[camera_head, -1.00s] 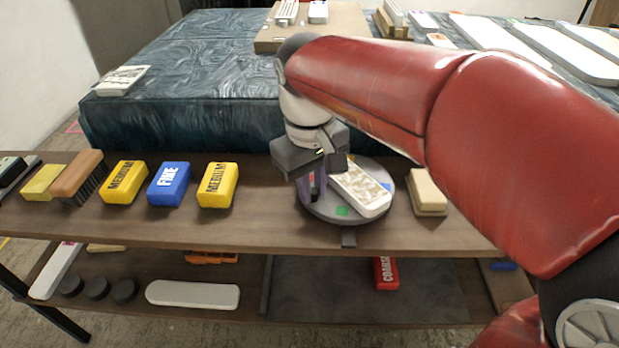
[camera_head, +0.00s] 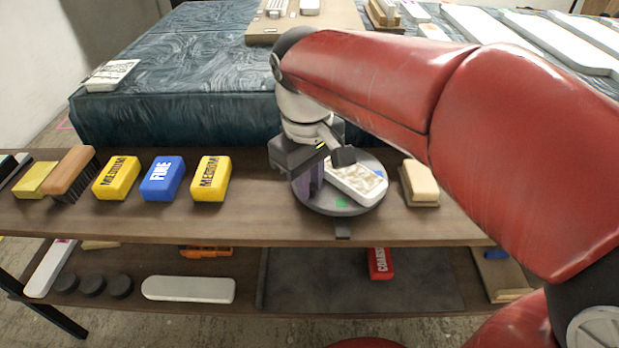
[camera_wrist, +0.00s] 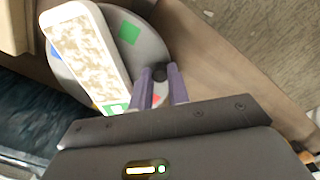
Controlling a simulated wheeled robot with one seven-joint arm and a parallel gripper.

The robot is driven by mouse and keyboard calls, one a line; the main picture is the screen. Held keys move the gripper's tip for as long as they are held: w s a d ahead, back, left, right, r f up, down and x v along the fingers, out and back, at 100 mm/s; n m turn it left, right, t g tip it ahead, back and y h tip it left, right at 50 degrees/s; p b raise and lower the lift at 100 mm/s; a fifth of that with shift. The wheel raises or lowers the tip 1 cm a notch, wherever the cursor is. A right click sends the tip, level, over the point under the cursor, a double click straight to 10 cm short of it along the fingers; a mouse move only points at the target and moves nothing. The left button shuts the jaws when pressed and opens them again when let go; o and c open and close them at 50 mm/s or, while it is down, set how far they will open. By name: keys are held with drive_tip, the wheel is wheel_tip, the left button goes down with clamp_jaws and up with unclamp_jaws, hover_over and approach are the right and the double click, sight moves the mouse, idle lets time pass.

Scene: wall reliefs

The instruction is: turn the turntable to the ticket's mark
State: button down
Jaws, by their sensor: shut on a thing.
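The turntable (camera_head: 362,208) is a grey disc on the wooden shelf, with a white relief tile (camera_head: 368,192) lying on it. The disc bears coloured patches: a green one (camera_head: 341,203) near its front edge, and blue and red ones in the wrist view. A small dark pointer (camera_head: 342,229) sticks out in front of the disc. My gripper (camera_wrist: 160,82) is at the disc's rim, its purple fingers shut on a dark round knob (camera_wrist: 160,72). A small green-and-white tag (camera_wrist: 116,108) shows at the tile's end; I cannot tell whether it is the ticket.
Yellow and blue blocks (camera_head: 162,178) and a brush (camera_head: 70,172) stand left of the turntable. A tan block (camera_head: 420,183) stands close on its right. A dark blue padded table (camera_head: 180,75) rises behind. The lower shelf holds a red block (camera_head: 381,263).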

drive_tip(key=c, duration=1.3)
unclamp_jaws()
drive_tip(key=shift+c, duration=0.2)
drive_tip(key=shift+r, duration=0.1)
wheel_tip(320, 180, up, 8)
drive_tip(key=shift+s+a+f+p, duration=0.1)
drive_tip(key=shift+a+f+p, duration=0.1)
drive_tip(key=shift+p, duration=0.35)
